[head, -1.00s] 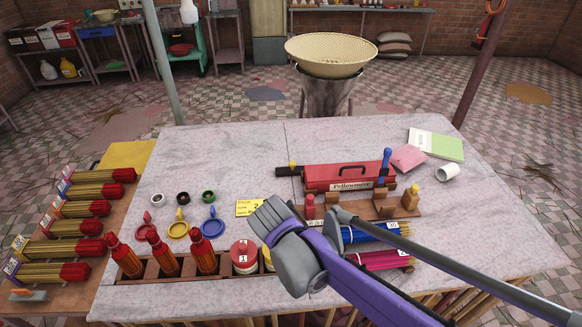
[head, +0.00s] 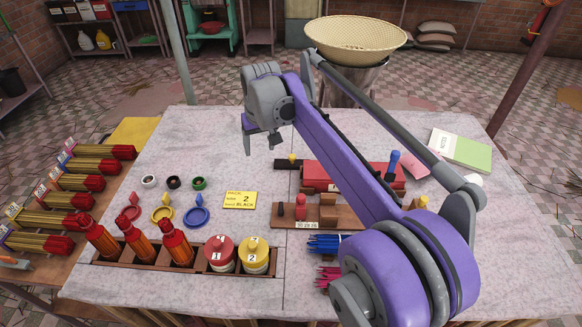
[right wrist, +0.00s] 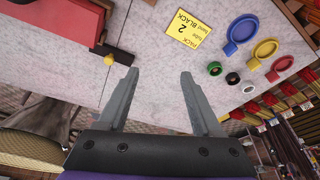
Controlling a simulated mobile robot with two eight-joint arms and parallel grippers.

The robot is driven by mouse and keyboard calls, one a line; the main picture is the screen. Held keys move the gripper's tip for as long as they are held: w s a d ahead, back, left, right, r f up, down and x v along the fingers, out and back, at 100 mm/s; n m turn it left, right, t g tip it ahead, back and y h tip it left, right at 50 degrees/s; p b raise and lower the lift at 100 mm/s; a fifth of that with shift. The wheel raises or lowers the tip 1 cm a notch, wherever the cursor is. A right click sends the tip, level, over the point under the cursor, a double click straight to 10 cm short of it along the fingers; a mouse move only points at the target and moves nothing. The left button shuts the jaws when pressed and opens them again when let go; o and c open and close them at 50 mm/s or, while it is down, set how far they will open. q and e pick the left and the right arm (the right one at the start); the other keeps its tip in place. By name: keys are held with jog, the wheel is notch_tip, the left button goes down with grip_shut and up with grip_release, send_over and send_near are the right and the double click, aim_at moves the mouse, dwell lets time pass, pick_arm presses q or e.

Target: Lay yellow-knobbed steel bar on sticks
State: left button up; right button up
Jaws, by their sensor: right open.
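A dark bar with a yellow knob (head: 291,159) lies at the left end of the red machine; the knob also shows in the right wrist view (right wrist: 109,60). Another yellow knob (head: 423,202) stands at the right of the wooden rack; I cannot tell which belongs to the steel bar. Blue sticks (head: 325,243) and magenta sticks (head: 328,275) lie in front, partly hidden by my right arm. My right gripper (head: 262,143) is open and empty above the table's far part, left of the dark bar. In the right wrist view its fingers (right wrist: 159,75) are apart. My left gripper is out of view.
The red machine (head: 317,172) and wooden rack (head: 345,216) stand partly behind my arm. Red-tipped stick bundles (head: 100,165) lie further left. The table's back left is clear.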

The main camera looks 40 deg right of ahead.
jog(key=w+d+f+b, duration=0.1)
jog(key=w+d+f, duration=0.1)
jog(key=d+f, duration=0.2)
jog(key=w+d+f+m+g+b, duration=0.1)
jog(key=w+d+f, duration=0.2)
jog(key=d+f, duration=0.2)
jog(key=w+d+f+m+b, duration=0.1)
jog(key=w+d+f+b, duration=0.1)
jog(key=d+f, duration=0.2)
jog(key=shift+w+d+f+g, duration=0.15)
jog(key=shift+d+g, duration=0.05)
jog(key=shift+d, duration=0.55)
jog(key=shift+w+d+f+g, duration=0.1)
jog(key=shift+w+d+g, duration=0.1)
jog(key=shift+d, duration=0.5)
jog(key=shift+s+d+f+b, duration=0.1)
jog(key=shift+d+f+b, duration=0.1)
jog(key=shift+f, duration=1.2)
jog(key=shift+d+f+b, duration=0.1)
jog(key=shift+d+f, duration=0.05)
jog(key=shift+f, duration=1.2)
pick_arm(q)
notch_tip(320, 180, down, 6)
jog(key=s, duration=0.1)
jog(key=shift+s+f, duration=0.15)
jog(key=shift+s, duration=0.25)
pick_arm(e)
jog(key=shift+c, duration=0.4)
grip_shut()
jog(key=shift+r, duration=0.1)
